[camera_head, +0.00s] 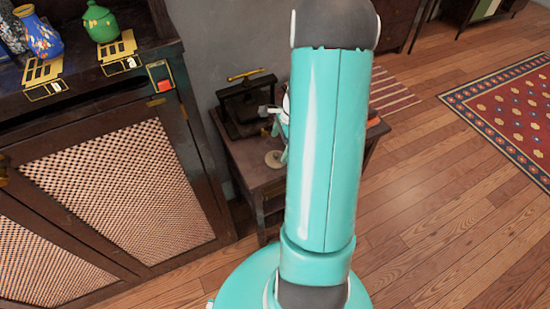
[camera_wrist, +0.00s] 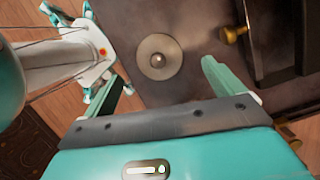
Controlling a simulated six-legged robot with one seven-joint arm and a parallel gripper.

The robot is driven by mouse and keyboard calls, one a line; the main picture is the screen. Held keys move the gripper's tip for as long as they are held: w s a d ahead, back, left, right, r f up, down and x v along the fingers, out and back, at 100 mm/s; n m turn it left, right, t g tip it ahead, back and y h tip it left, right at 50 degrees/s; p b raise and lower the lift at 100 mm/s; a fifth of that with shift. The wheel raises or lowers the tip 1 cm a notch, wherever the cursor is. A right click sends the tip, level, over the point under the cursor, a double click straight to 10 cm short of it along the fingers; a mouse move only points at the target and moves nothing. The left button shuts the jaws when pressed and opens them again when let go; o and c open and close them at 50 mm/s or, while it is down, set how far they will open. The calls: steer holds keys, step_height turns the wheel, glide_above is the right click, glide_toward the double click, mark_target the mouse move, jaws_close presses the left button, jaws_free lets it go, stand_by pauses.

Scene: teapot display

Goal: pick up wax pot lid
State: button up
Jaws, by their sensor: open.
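The wax pot lid (camera_wrist: 158,57) is a round greyish disc with a small knob in the middle. It lies flat on a dark wooden side table (camera_head: 250,157), and also shows in the head view (camera_head: 274,160). My gripper (camera_wrist: 161,72) is open in the wrist view, its two teal fingers spread with nothing between them. The lid shows in the gap just past the fingertips, apart from both fingers. In the head view my arm hides much of the table and most of my gripper.
A dark device with a brass handle (camera_head: 246,103) stands at the table's back, close to the lid; its brass knob (camera_wrist: 235,34) shows right of my fingers. A cabinet with woven panels (camera_head: 125,190) stands left, bearing a green vase (camera_head: 100,22) and a blue vase (camera_head: 40,36).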

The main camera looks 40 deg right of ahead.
mark_target(278, 153)
steer(key=x, duration=0.5)
steer(key=shift+s+d+f, duration=0.1)
steer(key=shift+s+f, duration=0.05)
steer(key=shift+s, duration=0.1)
steer(key=shift+c, duration=0.2)
steer(key=c, duration=1)
